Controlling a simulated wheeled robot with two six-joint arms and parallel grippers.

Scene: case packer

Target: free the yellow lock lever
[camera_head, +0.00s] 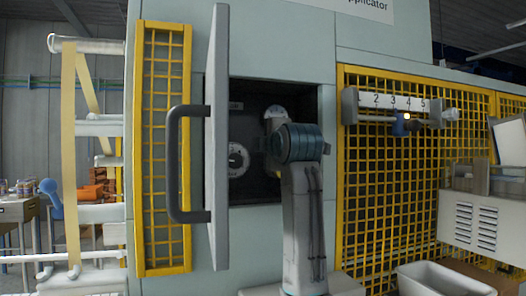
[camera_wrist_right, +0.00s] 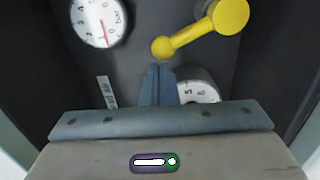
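The yellow lock lever (camera_wrist_right: 197,32) shows in the right wrist view, inside the dark recess. It slants from a small round end at lower left up to a larger round end at upper right. My right gripper (camera_wrist_right: 160,70) has its two fingers together, with the tips just below the small end. I cannot tell whether they touch it. Nothing shows between the fingers. In the head view my right arm reaches into the open cabinet; its wrist hides the lever and the fingertips. My left gripper is not in view.
A white gauge (camera_wrist_right: 98,22) sits left of the lever and a numbered dial (camera_wrist_right: 198,88) below it. The open door (camera_head: 217,140), with a dark handle (camera_head: 173,165), stands left of the recess. Yellow mesh (camera_head: 375,190) and a numbered rail (camera_head: 385,101) are at right.

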